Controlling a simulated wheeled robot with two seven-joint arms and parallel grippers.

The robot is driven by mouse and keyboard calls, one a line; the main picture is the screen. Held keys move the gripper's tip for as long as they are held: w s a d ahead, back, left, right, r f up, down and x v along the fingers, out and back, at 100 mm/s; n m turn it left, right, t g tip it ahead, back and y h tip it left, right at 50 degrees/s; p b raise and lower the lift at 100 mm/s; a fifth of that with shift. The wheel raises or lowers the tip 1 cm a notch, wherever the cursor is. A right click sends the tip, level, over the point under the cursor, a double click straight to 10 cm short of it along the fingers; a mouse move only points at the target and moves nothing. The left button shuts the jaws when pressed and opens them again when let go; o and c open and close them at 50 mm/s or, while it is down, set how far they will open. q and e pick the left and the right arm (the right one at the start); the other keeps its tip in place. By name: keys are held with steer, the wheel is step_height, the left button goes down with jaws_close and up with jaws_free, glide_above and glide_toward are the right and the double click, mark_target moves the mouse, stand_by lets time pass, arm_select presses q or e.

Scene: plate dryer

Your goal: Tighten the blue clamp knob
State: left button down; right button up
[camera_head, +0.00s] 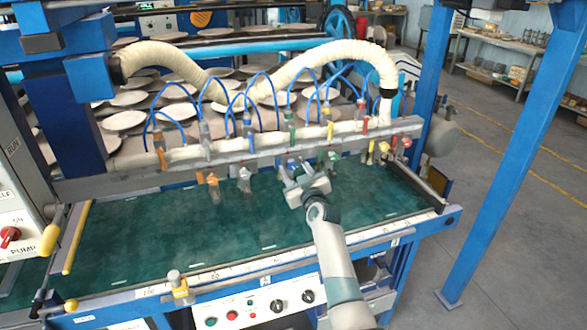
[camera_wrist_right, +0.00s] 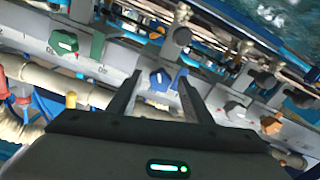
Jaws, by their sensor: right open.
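In the right wrist view the blue clamp knob (camera_wrist_right: 160,80) sits on the pale rail between my two gripper fingers. My right gripper (camera_wrist_right: 160,77) is open, with one finger on each side of the knob; I cannot tell whether either finger touches it. My left gripper is not in view.
Along the rail (camera_head: 235,152) sit other knobs: orange (camera_head: 212,181), grey (camera_head: 245,178), green (camera_head: 332,160), with yellow and red ones further right. Blue tubes and pale hoses (camera_head: 325,55) arch above. The green bed (camera_head: 160,220) is mostly clear.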

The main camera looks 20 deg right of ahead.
steer(key=c, duration=1.1)
steer(key=shift+o, duration=0.2)
